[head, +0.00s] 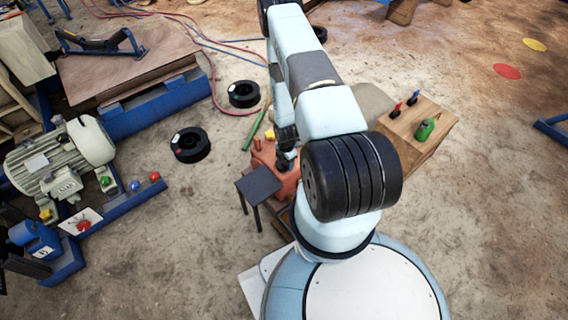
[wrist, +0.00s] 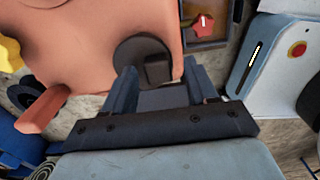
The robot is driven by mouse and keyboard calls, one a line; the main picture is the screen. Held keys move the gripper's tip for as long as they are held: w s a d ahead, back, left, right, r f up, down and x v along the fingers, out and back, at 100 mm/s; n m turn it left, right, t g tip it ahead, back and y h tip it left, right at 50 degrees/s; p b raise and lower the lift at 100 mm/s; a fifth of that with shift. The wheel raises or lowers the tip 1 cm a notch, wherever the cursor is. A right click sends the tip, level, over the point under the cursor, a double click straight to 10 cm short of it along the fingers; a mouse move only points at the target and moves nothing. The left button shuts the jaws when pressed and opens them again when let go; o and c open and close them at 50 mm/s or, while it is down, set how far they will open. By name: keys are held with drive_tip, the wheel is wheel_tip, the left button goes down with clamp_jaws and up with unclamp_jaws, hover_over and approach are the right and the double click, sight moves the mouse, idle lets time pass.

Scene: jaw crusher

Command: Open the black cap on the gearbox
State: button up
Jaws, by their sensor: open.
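The gearbox is a salmon-orange housing (wrist: 75,50), seen close up in the wrist view. It is partly hidden by my arm in the head view (head: 263,158). The black cap (wrist: 135,49) is a dark round disc with a raised block-shaped grip, and it sits on the gearbox. My gripper (wrist: 160,68) is open, its two fingers on either side of the cap's raised block in the picture. I cannot tell whether they touch it. In the head view my gripper (head: 287,150) points down over the gearbox, and the cap cannot be made out there.
A yellow part (wrist: 10,52) sits by the gearbox. A tray with a red knob (wrist: 203,25) and a white box with a red button (wrist: 297,49) lie to the right. A dark stool (head: 258,184) stands beside the gearbox. A wooden box (head: 418,138) stands right, a motor (head: 60,160) left.

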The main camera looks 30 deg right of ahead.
drive_tip(key=shift+f, duration=0.25)
drive_tip(key=shift+c, duration=0.2)
drive_tip(key=shift+s, duration=0.1)
clamp_jaws()
